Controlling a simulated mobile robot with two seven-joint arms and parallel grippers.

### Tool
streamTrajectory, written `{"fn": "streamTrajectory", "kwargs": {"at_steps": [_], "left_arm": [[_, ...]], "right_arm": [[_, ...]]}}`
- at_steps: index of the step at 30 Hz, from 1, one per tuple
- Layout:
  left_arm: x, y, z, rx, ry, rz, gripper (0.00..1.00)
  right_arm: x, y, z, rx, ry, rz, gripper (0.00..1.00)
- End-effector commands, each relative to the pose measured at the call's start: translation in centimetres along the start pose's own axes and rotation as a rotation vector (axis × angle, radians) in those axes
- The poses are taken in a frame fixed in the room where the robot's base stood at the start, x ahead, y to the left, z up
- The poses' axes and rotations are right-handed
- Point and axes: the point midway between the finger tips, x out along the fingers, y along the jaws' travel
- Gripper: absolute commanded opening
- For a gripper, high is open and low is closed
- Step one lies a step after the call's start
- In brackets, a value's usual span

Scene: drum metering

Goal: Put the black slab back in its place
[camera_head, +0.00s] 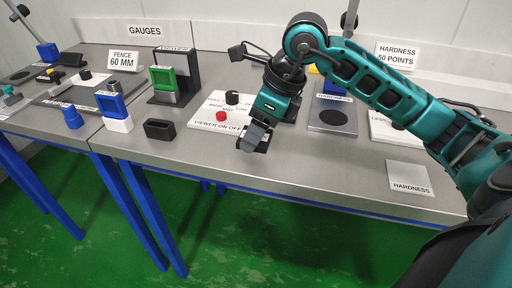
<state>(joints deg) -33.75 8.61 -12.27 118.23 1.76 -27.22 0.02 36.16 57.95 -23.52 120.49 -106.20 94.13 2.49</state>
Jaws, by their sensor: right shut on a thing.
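My right gripper (257,132) reaches in from the right and points down over the front edge of the steel table (330,160), beside a white panel. It is shut on a small dark piece (263,146) that looks like the black slab, mostly hidden by the fingers. Whether the piece touches the table is unclear. A small open-topped black holder (159,129) stands to the left near the front edge. My left gripper is not in view.
The white panel (205,121) carries a red knob (221,116) and a black knob. A green block (163,79) sits in a black stand, near a blue-and-white gauge (116,112). Hardness plates (332,121) lie right. Table between holder and panel is clear.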

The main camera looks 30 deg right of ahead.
Motion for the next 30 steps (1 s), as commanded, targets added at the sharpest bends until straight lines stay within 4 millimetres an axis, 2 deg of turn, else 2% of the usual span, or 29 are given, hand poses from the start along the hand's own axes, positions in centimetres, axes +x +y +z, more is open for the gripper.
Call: {"fn": "streamTrajectory", "kwargs": {"at_steps": [5,10,22,23,30], "left_arm": [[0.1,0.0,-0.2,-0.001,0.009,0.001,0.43],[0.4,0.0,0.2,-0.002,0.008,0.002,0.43],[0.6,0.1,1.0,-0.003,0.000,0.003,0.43],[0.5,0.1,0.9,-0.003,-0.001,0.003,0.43],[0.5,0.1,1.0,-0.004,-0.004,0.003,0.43]], "right_arm": [[1.3,0.1,-0.6,0.000,0.001,0.002,0.27],[3.6,0.1,-1.5,0.000,0.001,0.002,0.27],[4.2,0.0,-1.7,-0.001,-0.001,0.000,0.27],[4.1,0.0,-1.7,-0.001,-0.001,0.000,0.65],[4.0,0.0,-1.6,0.000,-0.001,0.000,0.88]]}}
